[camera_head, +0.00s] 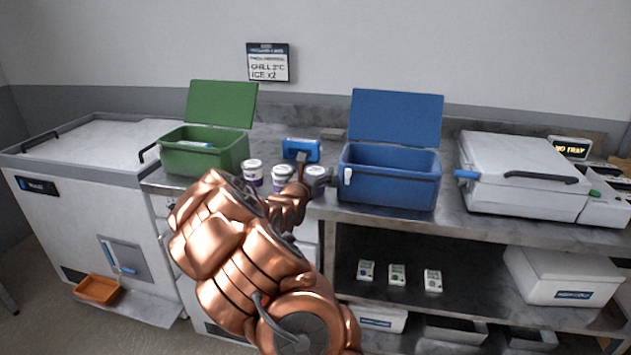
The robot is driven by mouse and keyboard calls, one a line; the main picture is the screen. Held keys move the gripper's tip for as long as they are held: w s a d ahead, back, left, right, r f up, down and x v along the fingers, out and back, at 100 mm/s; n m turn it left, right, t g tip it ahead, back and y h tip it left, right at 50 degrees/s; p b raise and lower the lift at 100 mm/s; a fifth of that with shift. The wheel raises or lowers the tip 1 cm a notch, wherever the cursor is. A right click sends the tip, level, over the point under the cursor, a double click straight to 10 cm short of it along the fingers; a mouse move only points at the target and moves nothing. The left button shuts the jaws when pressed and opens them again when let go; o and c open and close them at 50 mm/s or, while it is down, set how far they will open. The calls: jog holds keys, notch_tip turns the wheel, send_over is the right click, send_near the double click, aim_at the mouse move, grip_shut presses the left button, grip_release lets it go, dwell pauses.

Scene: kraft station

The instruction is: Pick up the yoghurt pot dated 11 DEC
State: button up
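Three white yoghurt pots with dark purple bands stand on the steel counter between the green and blue boxes: a left pot (252,169), a middle pot (281,177) and a right pot (315,171). Their dates are too small to read, so I cannot tell which is 11 DEC. My copper arm reaches in from the front. My gripper (319,183) is at the right pot and hides part of it. I cannot tell whether its fingers touch the pot or whether they are open or shut.
An open green box (205,158) stands left, and an open blue box (389,185) stands close on the right. A small blue item (301,147) is behind the pots. A white lidded machine (525,180) stands farther right. Several small packs and bins are on the shelf below.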

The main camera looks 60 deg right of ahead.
jog(key=c, duration=0.8)
